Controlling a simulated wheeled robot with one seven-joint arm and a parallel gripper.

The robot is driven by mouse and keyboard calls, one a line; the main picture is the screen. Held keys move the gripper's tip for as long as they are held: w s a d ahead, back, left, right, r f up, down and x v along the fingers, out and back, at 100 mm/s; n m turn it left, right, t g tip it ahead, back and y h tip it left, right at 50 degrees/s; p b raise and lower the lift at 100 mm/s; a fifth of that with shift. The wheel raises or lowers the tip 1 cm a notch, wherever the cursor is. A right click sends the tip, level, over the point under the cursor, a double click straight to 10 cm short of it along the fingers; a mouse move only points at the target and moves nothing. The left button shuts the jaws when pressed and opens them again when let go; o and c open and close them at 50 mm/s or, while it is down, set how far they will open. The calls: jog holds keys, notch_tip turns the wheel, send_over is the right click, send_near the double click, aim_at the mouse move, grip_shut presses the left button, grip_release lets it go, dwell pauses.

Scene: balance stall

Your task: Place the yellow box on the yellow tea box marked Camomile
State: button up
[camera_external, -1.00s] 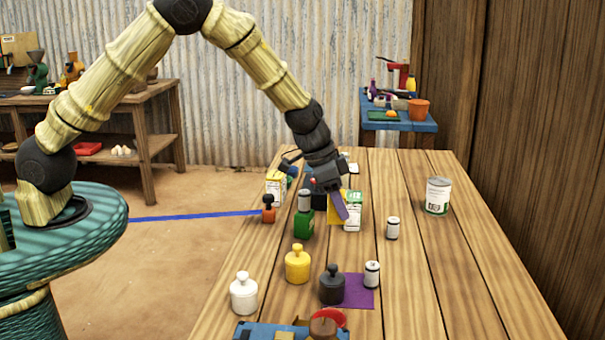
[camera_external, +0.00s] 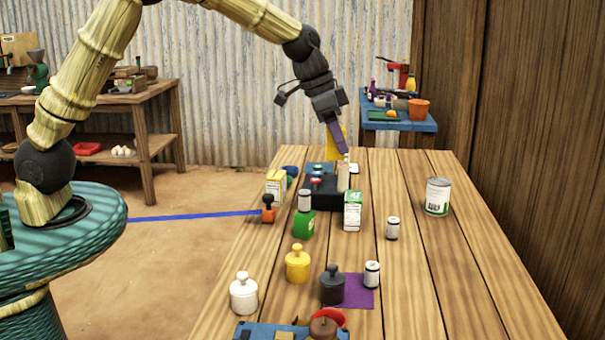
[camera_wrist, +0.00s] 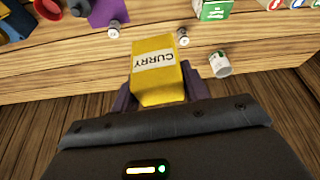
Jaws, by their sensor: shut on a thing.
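My gripper (camera_external: 337,143) is shut on a yellow box (camera_wrist: 160,72) with a white label reading CURRY. In the external view the held box (camera_external: 333,135) shows partly behind a purple finger, raised over the far part of the table. In the wrist view the purple fingers grip it on both sides. A yellow and white carton (camera_external: 276,187) stands upright at the table's left edge, nearer the camera and lower than my gripper. Its lettering is too small to read, so I cannot confirm Camomile.
A black scale-like base (camera_external: 325,197) stands near a green and white carton (camera_external: 353,211). A can (camera_external: 438,196) is at right. The table's right front is clear.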

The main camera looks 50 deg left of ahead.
jog(key=w+a+n, duration=0.1)
jog(key=w+a, duration=0.2)
jog(key=a, duration=0.5)
jog(key=w+a+n, duration=0.1)
jog(key=w+a, duration=0.2)
jog(key=a, duration=0.4)
jog(key=n+y+p, duration=0.1)
send_over(278, 174)
notch_tip(278, 174, down, 5)
jog(key=shift+w+a+t, duration=0.1)
jog(key=shift+a+t, duration=0.05)
jog(key=shift+t, duration=0.25)
jog(key=shift+f+p, duration=0.55)
jog(key=shift+f, duration=2.55)
jog(key=shift+f, duration=0.1)
jog(key=shift+f+p, duration=0.3)
jog(key=shift+f, duration=1.5)
